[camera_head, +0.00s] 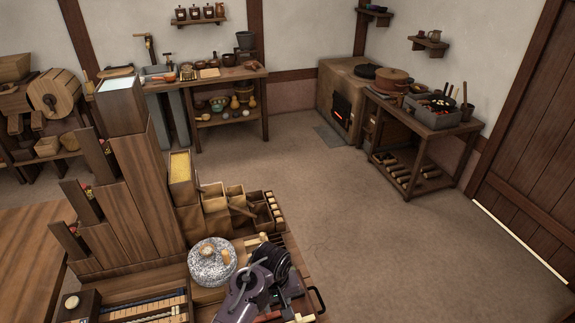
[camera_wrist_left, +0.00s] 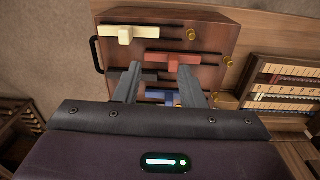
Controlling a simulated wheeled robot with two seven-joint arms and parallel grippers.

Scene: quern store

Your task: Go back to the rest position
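My left gripper (camera_head: 286,285) is at the bottom centre of the head view, over the right end of the bench. I cannot tell whether the fingers touch the box. My right gripper is in neither view.
A speckled round quern stone (camera_head: 210,268) sits close left of my arm. Stepped wooden panels (camera_head: 145,190) and small open bins (camera_head: 215,200) rise behind it. The floor (camera_head: 390,250) to the right is clear.

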